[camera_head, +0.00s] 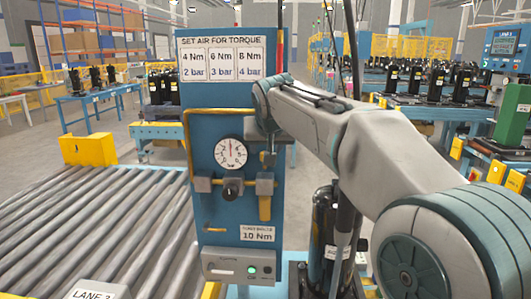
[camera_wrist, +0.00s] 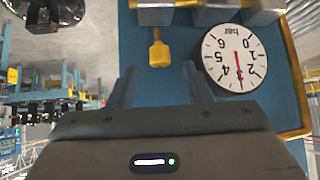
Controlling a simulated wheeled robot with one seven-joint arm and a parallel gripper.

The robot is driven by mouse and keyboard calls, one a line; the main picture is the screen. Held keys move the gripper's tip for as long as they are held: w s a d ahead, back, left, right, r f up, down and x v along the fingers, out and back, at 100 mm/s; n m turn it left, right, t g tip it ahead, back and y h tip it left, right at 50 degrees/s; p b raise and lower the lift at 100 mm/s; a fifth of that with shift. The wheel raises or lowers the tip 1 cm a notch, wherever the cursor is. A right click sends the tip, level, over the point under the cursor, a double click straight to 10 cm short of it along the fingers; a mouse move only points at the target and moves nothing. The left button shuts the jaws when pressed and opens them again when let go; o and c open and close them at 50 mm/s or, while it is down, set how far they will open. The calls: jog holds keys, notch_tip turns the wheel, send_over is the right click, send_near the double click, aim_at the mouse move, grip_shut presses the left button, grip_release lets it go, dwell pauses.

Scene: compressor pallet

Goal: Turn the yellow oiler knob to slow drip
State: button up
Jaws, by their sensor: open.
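The yellow oiler knob (camera_wrist: 160,52) shows in the wrist view, which is upside down. It sits on a short stem at a grey metal block (camera_wrist: 155,14), against the blue panel. My gripper (camera_wrist: 158,76) is open. Its two fingers point at the knob, one to each side, with the tips about level with the knob's near end and apart from it. In the head view my gripper (camera_head: 268,158) is small and dark, just above the metal block (camera_head: 265,184) right of the gauge. The knob cannot be made out there. Its drip setting cannot be read.
A round pressure gauge (camera_head: 231,153) is left of my gripper, close to one finger in the wrist view. A yellow pipe (camera_head: 186,140) edges the blue panel (camera_head: 215,120). A black regulator knob (camera_head: 232,189) is at lower left. A roller conveyor (camera_head: 110,230) lies left.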

aim_at(263, 151)
jog(key=shift+x, duration=1.65)
jog(key=shift+r, duration=0.1)
grip_shut()
jog(key=c, duration=1)
grip_release()
jog(key=m+h, duration=0.2)
jog(key=m, duration=0.1)
jog(key=shift+a+h, duration=0.3)
jog(key=shift+m+h+p, duration=0.3)
jog(key=shift+m+h, duration=0.6)
jog(key=shift+m, duration=0.4)
